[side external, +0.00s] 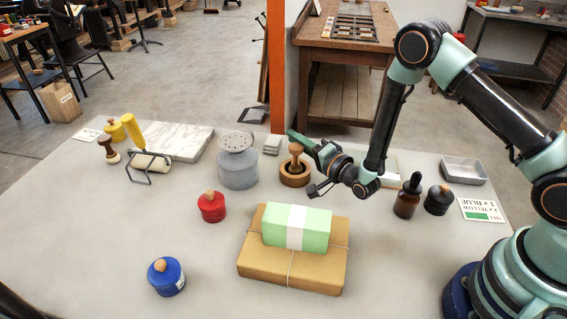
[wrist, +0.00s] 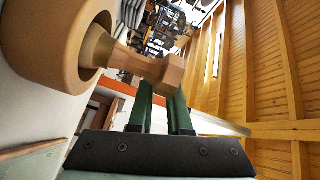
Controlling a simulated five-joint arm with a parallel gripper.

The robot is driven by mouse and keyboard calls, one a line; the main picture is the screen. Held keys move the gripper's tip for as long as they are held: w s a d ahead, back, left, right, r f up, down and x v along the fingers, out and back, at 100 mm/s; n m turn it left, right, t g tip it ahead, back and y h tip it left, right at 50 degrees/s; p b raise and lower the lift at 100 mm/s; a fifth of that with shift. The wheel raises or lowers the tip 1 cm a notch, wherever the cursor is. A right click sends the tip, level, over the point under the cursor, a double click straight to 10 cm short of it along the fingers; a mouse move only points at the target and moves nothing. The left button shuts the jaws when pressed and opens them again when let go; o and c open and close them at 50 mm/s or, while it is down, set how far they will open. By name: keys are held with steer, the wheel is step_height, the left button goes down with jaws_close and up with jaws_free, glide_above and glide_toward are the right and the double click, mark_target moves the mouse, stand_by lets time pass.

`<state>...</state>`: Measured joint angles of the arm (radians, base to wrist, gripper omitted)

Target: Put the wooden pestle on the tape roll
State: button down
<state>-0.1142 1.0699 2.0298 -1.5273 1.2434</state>
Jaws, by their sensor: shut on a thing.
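My gripper (side external: 303,142) is shut on the upper part of the wooden pestle (side external: 296,150). In the wrist view the two green fingers (wrist: 160,96) meet the angular wooden end of the pestle (wrist: 169,74). The pestle stands roughly upright, its lower end in or over the opening of a thick tan ring (side external: 295,177), apparently the tape roll. The ring also shows large in the wrist view (wrist: 40,40). The pestle's bottom is hidden, so I cannot tell whether it rests on anything.
A grey perforated tin (side external: 238,170) stands close on the left. A green box (side external: 275,226) lies on a brown parcel (side external: 290,268) in front. A red pot (side external: 211,207) and blue pot (side external: 166,277) stand left. A dropper bottle (side external: 407,198) stands right.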

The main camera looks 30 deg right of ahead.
steer(key=shift+f, duration=0.2)
steer(key=c, duration=0.9)
jaws_free()
steer(key=shift+o, duration=0.2)
steer(key=shift+r, duration=0.1)
steer(key=s, duration=0.3)
steer(key=shift+s+d, duration=0.15)
step_height(320, 180, up, 12)
steer(key=w+d+n+g+h, duration=0.1)
steer(key=d+n+g, duration=0.1)
steer(key=n+g, duration=0.15)
steer(key=s+d+r+n+g, duration=0.1)
steer(key=s+r+n+g, duration=0.1)
steer(key=s, duration=0.5)
steer(key=s+d+r+n+g, duration=0.1)
steer(key=s+r+n+g, duration=0.1)
steer(key=s, duration=0.5)
steer(key=s+d+r+n+g+h, duration=0.1)
steer(key=s+r+n+g, duration=0.1)
steer(key=s+n+g, duration=0.2)
steer(key=s+n, duration=0.1)
steer(key=s, duration=0.2)
steer(key=shift+s+d+r+g, duration=0.3)
steer(key=shift+s+d+g, duration=0.05)
